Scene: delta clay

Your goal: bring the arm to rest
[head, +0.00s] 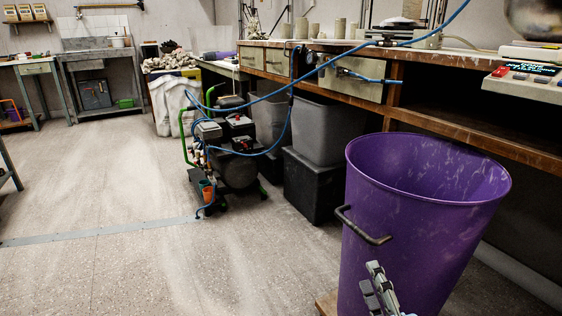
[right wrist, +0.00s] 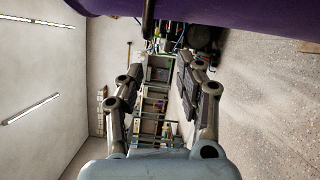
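My right gripper (head: 378,288) shows at the bottom of the head view, in front of the purple bin (head: 420,230). In the right wrist view my right gripper (right wrist: 160,78) has its two fingers spread well apart with nothing between them. The purple bin (right wrist: 220,20) also fills the top of that view, beyond the fingertips. I cannot tell the exact gap between gripper and bin. My left gripper is not in view.
A long workbench (head: 410,115) with drawers and pots runs along the right. A compressor (head: 235,160) with blue hoses and a black box (head: 312,185) stand on the floor. Open floor (head: 110,190) lies to the left.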

